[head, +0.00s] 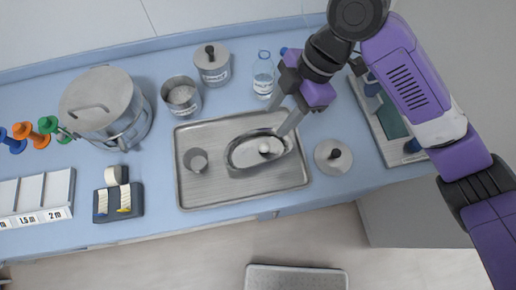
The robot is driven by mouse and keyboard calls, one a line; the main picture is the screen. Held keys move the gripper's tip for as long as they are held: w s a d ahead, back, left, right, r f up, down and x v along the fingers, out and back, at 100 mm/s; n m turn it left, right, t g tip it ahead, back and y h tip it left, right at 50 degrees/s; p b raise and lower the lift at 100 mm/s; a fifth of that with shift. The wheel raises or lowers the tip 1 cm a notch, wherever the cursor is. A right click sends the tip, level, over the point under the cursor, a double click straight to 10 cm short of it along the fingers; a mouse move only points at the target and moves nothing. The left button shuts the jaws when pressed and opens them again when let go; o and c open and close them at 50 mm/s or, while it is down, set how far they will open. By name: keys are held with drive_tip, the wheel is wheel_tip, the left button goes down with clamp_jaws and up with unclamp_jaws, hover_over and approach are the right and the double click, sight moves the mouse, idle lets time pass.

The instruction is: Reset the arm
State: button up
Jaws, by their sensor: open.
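My gripper (283,117) is in the head view, at the end of my purple and black arm. Its two grey fingers point down and left and are spread apart, with nothing held between them. It hangs over the upper right part of a metal tray (205,137). An oval metal dish (234,153) lies in the tray just below the fingers, with a white ball-like item (266,148) in it. A small metal cup (196,160) is in the tray on the left. I cannot tell whether a fingertip touches the dish rim.
A lid with a dark knob (332,157) lies right of the tray. Behind it stand a clear bottle (263,74), a lidded canister (212,66) and an open canister (182,97). A large metal drum (100,105) and tape dispenser (118,198) are left. The blue counter's front strip is clear.

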drive_tip(key=shift+v, duration=1)
